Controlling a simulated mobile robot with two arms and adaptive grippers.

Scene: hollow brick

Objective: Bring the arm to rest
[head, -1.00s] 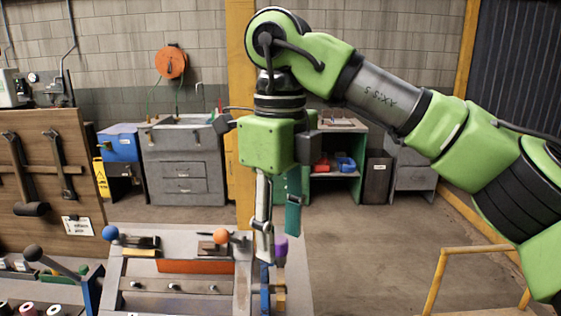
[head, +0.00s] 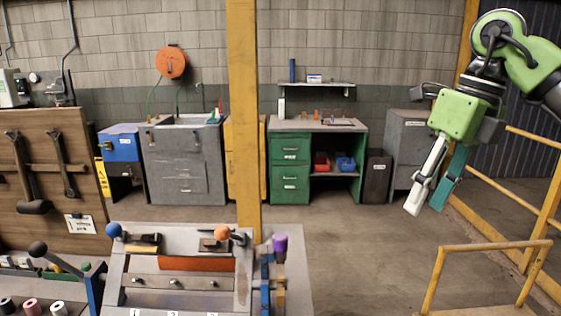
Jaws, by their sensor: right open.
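My right arm is green and black and comes in from the upper right in the head view. Its gripper (head: 428,211) hangs at the right, tilted down and to the left. One finger is pale and the other teal, with a gap between the tips. The gripper is open, holds nothing, and is clear of the workbench. My left gripper is not in view.
A grey console (head: 200,270) with a blue ball, an orange ball and a purple knob (head: 280,243) stands at lower centre. A yellow post (head: 243,120) rises behind it. A yellow railing (head: 490,250) is at lower right. Open floor (head: 360,250) lies between.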

